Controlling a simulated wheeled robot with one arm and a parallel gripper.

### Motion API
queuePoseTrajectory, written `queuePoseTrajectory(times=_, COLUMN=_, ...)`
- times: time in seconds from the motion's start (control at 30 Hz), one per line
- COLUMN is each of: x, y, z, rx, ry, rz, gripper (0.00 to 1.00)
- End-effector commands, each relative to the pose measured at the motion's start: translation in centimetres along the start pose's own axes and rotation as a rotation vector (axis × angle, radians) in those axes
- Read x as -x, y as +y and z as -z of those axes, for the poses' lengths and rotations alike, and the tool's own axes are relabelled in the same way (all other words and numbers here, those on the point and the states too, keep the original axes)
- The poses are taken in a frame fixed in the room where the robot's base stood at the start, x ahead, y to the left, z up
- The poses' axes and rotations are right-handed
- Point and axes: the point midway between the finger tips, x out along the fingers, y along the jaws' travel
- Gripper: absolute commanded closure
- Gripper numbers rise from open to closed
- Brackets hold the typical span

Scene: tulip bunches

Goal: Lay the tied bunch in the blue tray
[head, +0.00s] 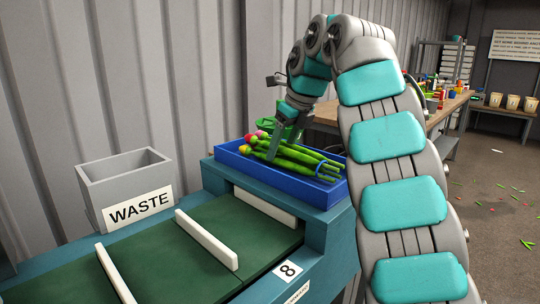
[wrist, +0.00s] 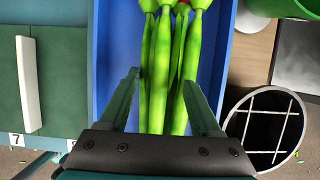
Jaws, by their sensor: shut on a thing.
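The tied tulip bunch (head: 300,158) lies lengthwise within the outline of the blue tray (head: 300,188), with pink and yellow heads to the left and stem ends to the right. A blue tie shows near the stem ends. My gripper (head: 276,150) reaches down from above and is shut on the bunch. In the wrist view, my gripper (wrist: 162,85) has one finger on each side of the green stems (wrist: 160,60), over the blue tray floor (wrist: 115,45). Whether the bunch rests on that floor or hangs just above it, I cannot tell.
A grey WASTE bin (head: 125,183) stands left of the tray. A green belt with white dividers (head: 207,238) runs in front. A green container (head: 262,127) stands behind the tray. A workbench (head: 440,108) is at the back right.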

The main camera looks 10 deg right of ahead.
Motion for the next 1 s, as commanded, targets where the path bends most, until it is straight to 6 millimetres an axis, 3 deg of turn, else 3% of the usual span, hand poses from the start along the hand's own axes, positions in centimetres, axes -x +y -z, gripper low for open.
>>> queuePoseTrajectory(times=0.47, x=-0.79, y=-0.73, z=0.38, rx=-0.003, ry=0.001, rz=0.001, gripper=0.96)
queuePoseTrajectory(times=0.5, x=-0.82, y=-0.71, z=0.38, rx=-0.002, ry=0.001, rz=0.001, gripper=0.34)
queuePoseTrajectory(times=0.77, x=-0.72, y=-0.68, z=0.32, rx=-0.002, ry=0.001, rz=0.000, gripper=0.05)
queuePoseTrajectory(times=1.0, x=-0.67, y=-0.67, z=0.30, rx=-0.002, ry=0.001, rz=0.000, gripper=0.05)
